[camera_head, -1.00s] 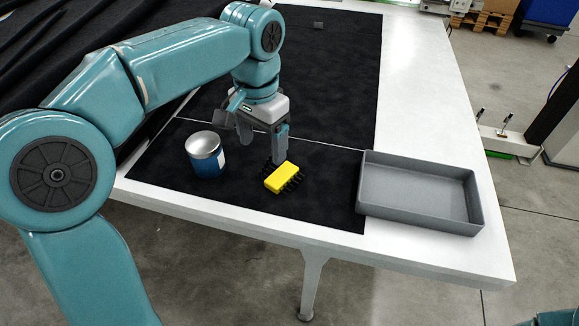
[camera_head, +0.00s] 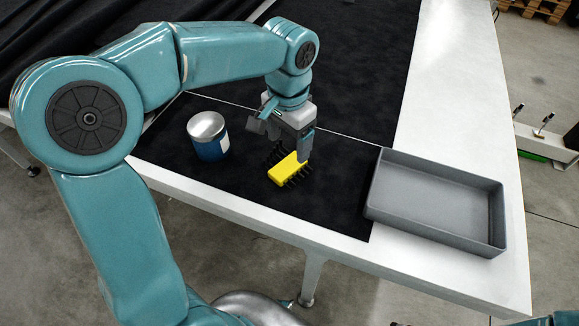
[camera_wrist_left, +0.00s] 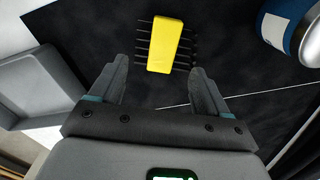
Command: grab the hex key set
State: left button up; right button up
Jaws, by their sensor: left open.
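The hex key set (camera_head: 288,168) is a yellow block with black keys sticking out of its sides. It lies on the black mat near the table's front edge. In the left wrist view the hex key set (camera_wrist_left: 165,45) lies ahead of the fingertips, roughly centred between them. My left gripper (camera_head: 301,150) is above and just behind the set in the head view; in the wrist view its two fingers (camera_wrist_left: 163,75) are spread and empty. Whether a finger touches the set cannot be told. My right gripper is not in view.
A blue and white can with a silver lid (camera_head: 208,135) stands left of the set, also in the wrist view (camera_wrist_left: 290,28). A grey open tray (camera_head: 437,222) sits at the right on the white table (camera_head: 456,100). The mat (camera_head: 330,208) is clear around the set.

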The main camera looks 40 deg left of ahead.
aim_at(288, 165)
pick_arm(q)
notch_tip(288, 165, down, 3)
jog(key=shift+w+a+r, duration=0.1)
jog(key=shift+w, duration=0.05)
jog(key=shift+a+f, duration=0.1)
jog(key=shift+f, duration=0.45)
notch_tip(288, 165, down, 4)
jog(key=shift+w+a+f, duration=0.15)
jog(key=shift+f, duration=0.05)
jog(key=shift+r, duration=0.1)
jog(key=c, duration=1.3)
jog(key=shift+c, duration=0.2)
jog(key=shift+r, duration=0.5)
notch_tip(288, 165, up, 19)
jog(key=p, duration=0.2)
